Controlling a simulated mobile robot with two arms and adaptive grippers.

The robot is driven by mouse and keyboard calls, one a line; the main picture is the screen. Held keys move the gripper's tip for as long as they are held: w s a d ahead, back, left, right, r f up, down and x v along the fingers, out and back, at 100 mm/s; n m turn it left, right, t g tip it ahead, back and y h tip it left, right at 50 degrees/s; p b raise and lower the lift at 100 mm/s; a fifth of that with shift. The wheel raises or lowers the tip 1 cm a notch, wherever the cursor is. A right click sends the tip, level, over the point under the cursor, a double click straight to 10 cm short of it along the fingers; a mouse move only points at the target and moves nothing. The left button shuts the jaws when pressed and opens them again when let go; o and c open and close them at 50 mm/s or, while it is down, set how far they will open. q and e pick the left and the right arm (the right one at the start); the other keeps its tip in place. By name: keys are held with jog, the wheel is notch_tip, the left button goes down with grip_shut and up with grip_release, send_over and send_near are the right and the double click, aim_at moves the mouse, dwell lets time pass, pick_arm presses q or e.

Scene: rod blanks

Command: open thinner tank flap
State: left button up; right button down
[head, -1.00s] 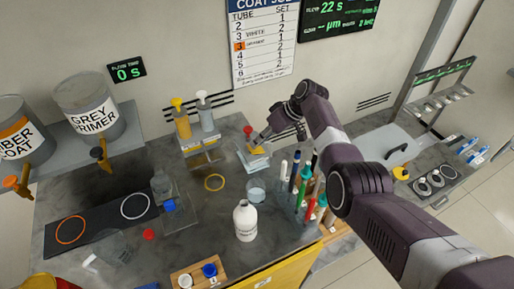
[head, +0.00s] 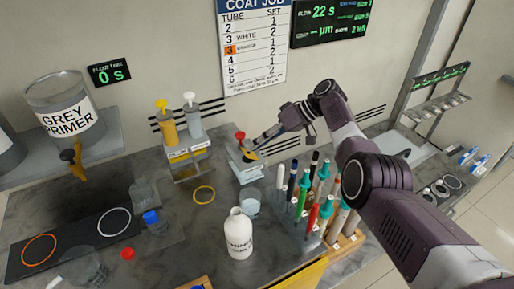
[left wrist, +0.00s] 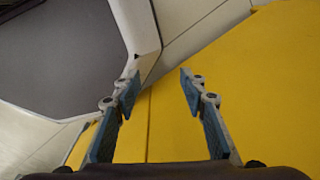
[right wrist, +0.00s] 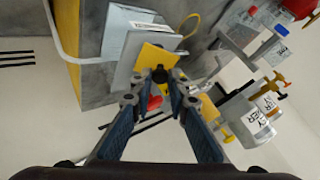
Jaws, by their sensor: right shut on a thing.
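The small grey tank (head: 247,174) stands near the back of the bench, with a red knob (head: 240,135) behind it. In the right wrist view, the tank (right wrist: 119,66) has a pale label and a yellow flap (right wrist: 154,58) with a black knob (right wrist: 160,75). My right gripper (right wrist: 160,80) is shut on the black knob; it reaches the tank from the right in the head view (head: 253,153). How far the flap is raised I cannot tell. My left gripper (left wrist: 159,76) is open and empty in front of a yellow panel; the head view does not show it.
A white bottle (head: 239,236) and a clear beaker (head: 250,204) stand in front of the tank. A rack of several coloured tubes (head: 312,232) is right of them, below my right arm. Yellow and grey pump bottles (head: 166,124) stand left of the tank.

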dwell(0.3)
jog(key=c, duration=1.8)
grip_release()
jog(key=shift+c, duration=0.2)
jog(key=w+v, duration=0.1)
jog(key=v, duration=1.1)
jog(key=shift+s, duration=0.5)
